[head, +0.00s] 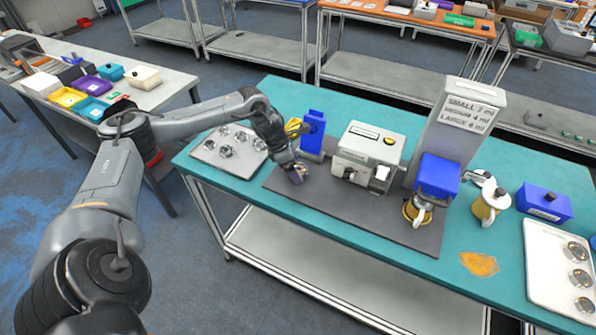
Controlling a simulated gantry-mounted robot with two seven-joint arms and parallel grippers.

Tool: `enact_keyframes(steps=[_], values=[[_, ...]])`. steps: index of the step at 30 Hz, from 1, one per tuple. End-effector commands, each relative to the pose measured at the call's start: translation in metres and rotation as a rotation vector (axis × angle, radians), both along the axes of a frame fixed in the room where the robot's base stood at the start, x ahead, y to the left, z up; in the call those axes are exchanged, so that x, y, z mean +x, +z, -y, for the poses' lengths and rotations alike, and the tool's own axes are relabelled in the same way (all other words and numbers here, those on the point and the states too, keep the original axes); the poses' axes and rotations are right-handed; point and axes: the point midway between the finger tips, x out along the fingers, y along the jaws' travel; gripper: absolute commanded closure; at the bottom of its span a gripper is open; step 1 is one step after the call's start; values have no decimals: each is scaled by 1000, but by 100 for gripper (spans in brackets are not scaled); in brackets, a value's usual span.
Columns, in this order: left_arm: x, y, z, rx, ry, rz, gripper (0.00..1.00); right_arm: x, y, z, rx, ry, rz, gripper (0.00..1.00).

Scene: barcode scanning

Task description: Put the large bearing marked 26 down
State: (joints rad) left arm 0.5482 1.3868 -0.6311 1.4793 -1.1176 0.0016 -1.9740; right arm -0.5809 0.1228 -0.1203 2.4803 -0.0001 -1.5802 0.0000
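My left gripper (298,173) points down at the left part of the dark grey mat (385,222), low over it or touching it. A small shiny metal piece, apparently a bearing (301,168), shows at its fingertips. The gripper hides much of this piece, and no number 26 can be read on it. I cannot tell whether the fingers grip it or stand around it, nor whether it touches the mat. My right gripper is not in view.
A light tray (205,157) with several bearings lies left of the mat. A blue stand (313,133), a white machine (367,150) and a tall dispenser (455,125) stand behind it. A white tray (540,265) with bearings lies at the right. The mat's front middle is clear.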

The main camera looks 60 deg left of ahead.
Motion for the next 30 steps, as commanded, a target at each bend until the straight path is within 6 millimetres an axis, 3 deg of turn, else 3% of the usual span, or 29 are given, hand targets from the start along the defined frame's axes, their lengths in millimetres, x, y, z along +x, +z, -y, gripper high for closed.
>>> enact_keyframes(steps=[9, 24, 30], values=[[2, -4, 1, 0, -1, 0, 6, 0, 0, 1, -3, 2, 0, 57], [2, -3, 1, 1, -1, 1, 81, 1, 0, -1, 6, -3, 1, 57], [2, -3, 1, 1, -1, 1, 83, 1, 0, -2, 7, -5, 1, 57]])
